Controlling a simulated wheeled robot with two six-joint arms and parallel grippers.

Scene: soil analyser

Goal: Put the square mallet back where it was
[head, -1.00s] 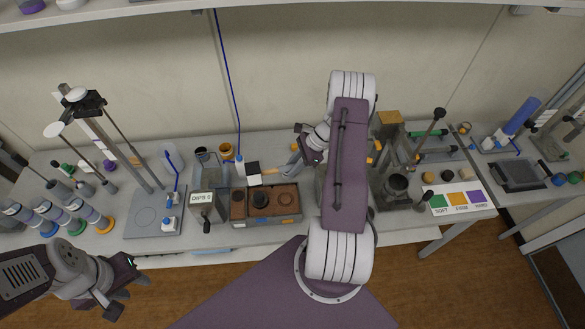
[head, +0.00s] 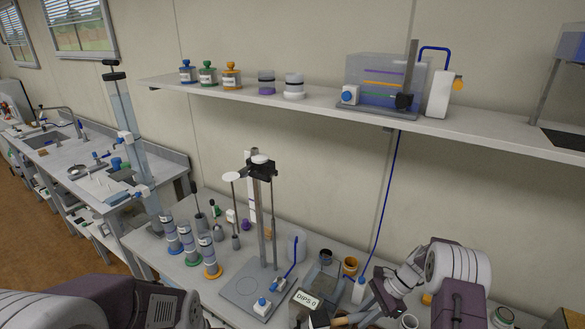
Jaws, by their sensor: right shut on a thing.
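The square mallet shows only in part at the bottom edge of the head view. Its dark and white head (head: 318,318) is cut off by the frame edge, and its pale handle (head: 345,320) runs right towards my right gripper (head: 368,314). My right gripper is shut on the handle. It is over the bench near the clear box with the "DIPS 0" sign (head: 307,299). My left arm enters at the lower left, but its gripper is out of the frame.
A stand (head: 262,215) with tall rods rises from a grey base plate left of the mallet. Several ringed cylinders (head: 207,255) stand further left. A shelf (head: 320,101) hangs above.

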